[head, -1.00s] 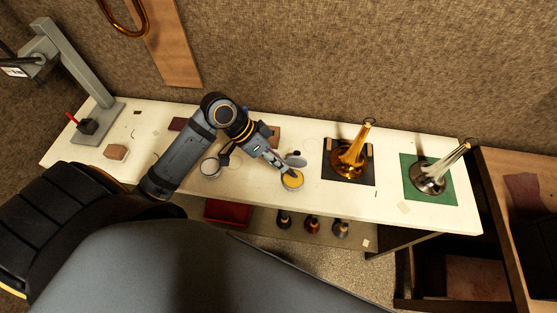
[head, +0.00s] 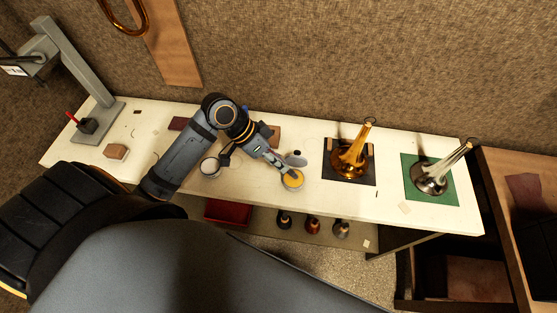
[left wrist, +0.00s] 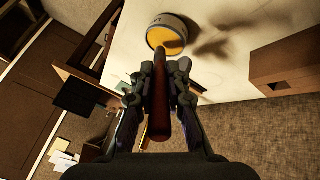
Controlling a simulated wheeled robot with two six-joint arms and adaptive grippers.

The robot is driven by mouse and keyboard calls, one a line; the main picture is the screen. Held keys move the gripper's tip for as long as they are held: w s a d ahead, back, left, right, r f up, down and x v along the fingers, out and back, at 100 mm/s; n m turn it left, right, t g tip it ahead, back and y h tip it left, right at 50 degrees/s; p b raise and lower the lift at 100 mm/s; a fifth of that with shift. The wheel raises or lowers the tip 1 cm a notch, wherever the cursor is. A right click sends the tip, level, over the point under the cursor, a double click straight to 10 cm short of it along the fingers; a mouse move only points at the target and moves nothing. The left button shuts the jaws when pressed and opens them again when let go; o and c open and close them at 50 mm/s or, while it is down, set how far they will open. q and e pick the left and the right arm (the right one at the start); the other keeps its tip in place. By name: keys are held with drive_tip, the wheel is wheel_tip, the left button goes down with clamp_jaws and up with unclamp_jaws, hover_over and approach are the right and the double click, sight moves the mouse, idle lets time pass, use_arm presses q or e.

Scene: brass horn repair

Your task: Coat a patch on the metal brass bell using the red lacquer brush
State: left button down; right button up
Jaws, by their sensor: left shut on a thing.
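My left gripper (head: 282,167) is at the open tin of yellow lacquer (head: 292,181) on the white bench. In the left wrist view my left gripper (left wrist: 159,80) is shut on a reddish-brown brush handle (left wrist: 159,115). The handle points at the tin (left wrist: 172,32); whether the bristles touch the lacquer is hidden. The golden brass bell (head: 350,160) stands mouth down on a dark mat (head: 347,181), right of the gripper and apart from it. A silver metal bell (head: 430,178) stands on a green mat (head: 413,168) further right. My right gripper is not in view.
A round grey lid (head: 297,159) lies behind the tin. A white-topped tin (head: 210,167) stands left of it. A grey stand (head: 88,80) and a brown block (head: 115,152) are at the left end. Several small bells (head: 312,225) sit on the lower shelf.

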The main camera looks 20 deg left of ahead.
use_arm(q)
drive_tip(key=shift+f, duration=0.4)
idle(0.5)
idle(0.5)
drive_tip(key=shift+s, duration=0.1)
idle(0.4)
wheel_tip(320, 180, up, 7)
drive_tip(key=p, duration=0.7)
drive_tip(key=shift+r, duration=0.1)
idle(0.6)
